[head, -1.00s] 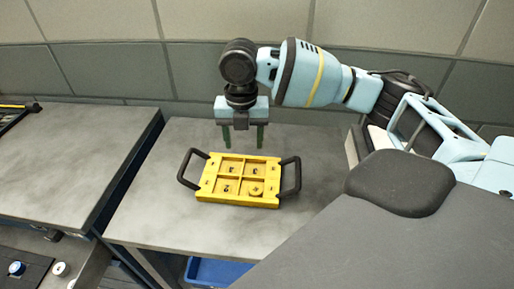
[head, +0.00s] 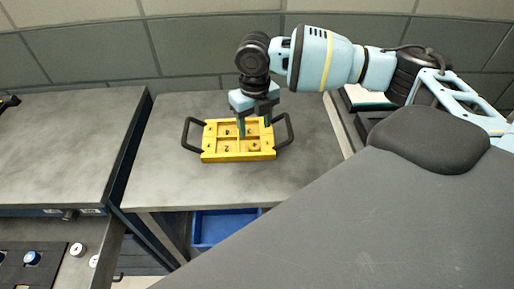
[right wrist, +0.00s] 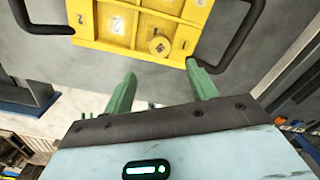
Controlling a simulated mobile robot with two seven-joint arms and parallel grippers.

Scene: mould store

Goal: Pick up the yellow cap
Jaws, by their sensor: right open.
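The yellow cap (head: 254,145) is a small round piece in the front right compartment of a yellow tray (head: 222,157). The tray has several numbered compartments and a black handle at each end, and lies on the grey table. In the right wrist view the cap (right wrist: 159,45) shows near the tray's front wall (right wrist: 120,48). My right gripper (head: 254,126) is open and empty, its green fingers pointing down over the tray's right half. In the right wrist view the fingertips (right wrist: 161,72) are apart, with nothing between them. My left gripper is not in view.
The grey table (head: 170,180) is bare around the tray. A second grey table (head: 60,145) stands at the left across a narrow gap. A blue bin (head: 212,230) is below the table. A tiled wall (head: 90,60) is behind.

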